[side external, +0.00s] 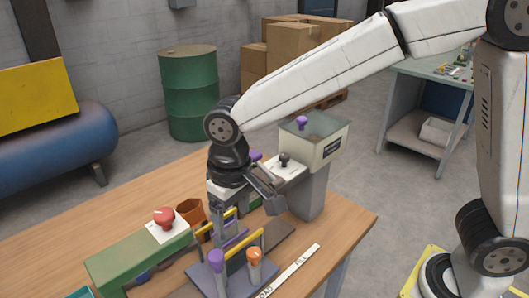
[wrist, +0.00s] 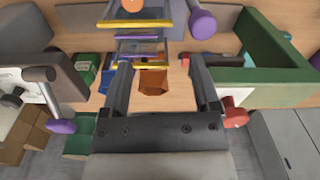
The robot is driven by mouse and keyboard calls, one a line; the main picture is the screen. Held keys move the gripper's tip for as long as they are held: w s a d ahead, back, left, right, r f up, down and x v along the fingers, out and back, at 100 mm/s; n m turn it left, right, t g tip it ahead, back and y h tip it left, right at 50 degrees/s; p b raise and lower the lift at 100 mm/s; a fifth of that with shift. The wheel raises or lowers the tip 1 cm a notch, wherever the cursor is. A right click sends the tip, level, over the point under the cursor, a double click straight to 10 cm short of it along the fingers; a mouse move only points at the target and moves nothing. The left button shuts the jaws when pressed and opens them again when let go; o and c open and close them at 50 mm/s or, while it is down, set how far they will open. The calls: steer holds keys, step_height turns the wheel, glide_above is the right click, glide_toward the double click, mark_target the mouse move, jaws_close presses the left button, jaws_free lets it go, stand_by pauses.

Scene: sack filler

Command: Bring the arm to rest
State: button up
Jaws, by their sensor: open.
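My gripper (side external: 270,195) hangs over the wooden table in the side external view, beside the small filler stand and in front of the hopper's post. In the wrist view my gripper (wrist: 161,75) shows two dark fingers spread apart with nothing between them that they touch. An orange-brown pot (wrist: 153,83) appears beyond the gap between the fingers, apart from them. My arm reaches in from the right, bent down at the wrist. Part of the stand is hidden behind the wrist and gripper in the side external view.
A grey hopper (side external: 322,142) stands behind my gripper. A stand with yellow bars (side external: 246,252), a purple knob (side external: 216,259) and an orange knob (side external: 254,255) is in front. A red button (side external: 164,217) tops a green housing (side external: 140,255) at left. Bare table (side external: 345,215) lies at right.

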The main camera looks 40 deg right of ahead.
steer(key=s+d+f, duration=0.2)
steer(key=d+f, duration=0.1)
steer(key=d, duration=0.4)
steer(key=s+d+f+m+t, duration=0.1)
steer(key=s+d+f, duration=0.1)
steer(key=d, duration=0.4)
steer(key=s+d+f+t, duration=0.1)
steer(key=s+d+f, duration=0.2)
steer(key=d, duration=0.4)
steer(key=shift+s+d+f+m, duration=0.15)
steer(key=shift+d+f+m, duration=0.15)
steer(key=shift+d, duration=0.05)
